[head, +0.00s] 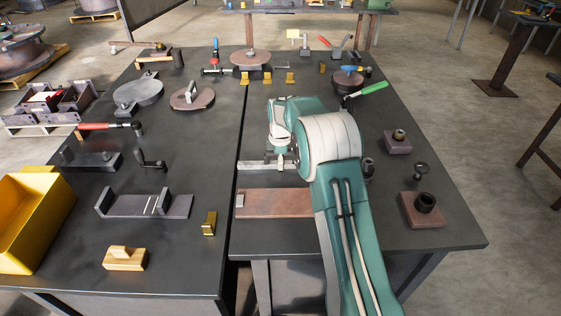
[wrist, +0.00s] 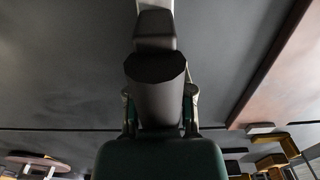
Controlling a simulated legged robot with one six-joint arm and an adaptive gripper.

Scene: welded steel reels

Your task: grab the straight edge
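A pale grey straight edge (head: 250,165) lies on the right-hand table in the head view, its left end near the gap between the tables. Its right part is hidden behind my gripper and arm. My gripper (head: 283,162) is pointed down at the bar, low over the table; I cannot tell whether it touches it. In the wrist view my gripper (wrist: 156,40) fills the middle and covers what lies beneath it. A small light grey strip shows past its top end. The fingertips are not clear enough to show whether they are open or shut.
A brown steel plate (head: 275,203) with a small grey block (head: 240,199) on its left end lies nearer than the bar. A yellow bracket (head: 209,223) stands left of the gap. A round disc (head: 251,60) and several yellow brackets lie farther back.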

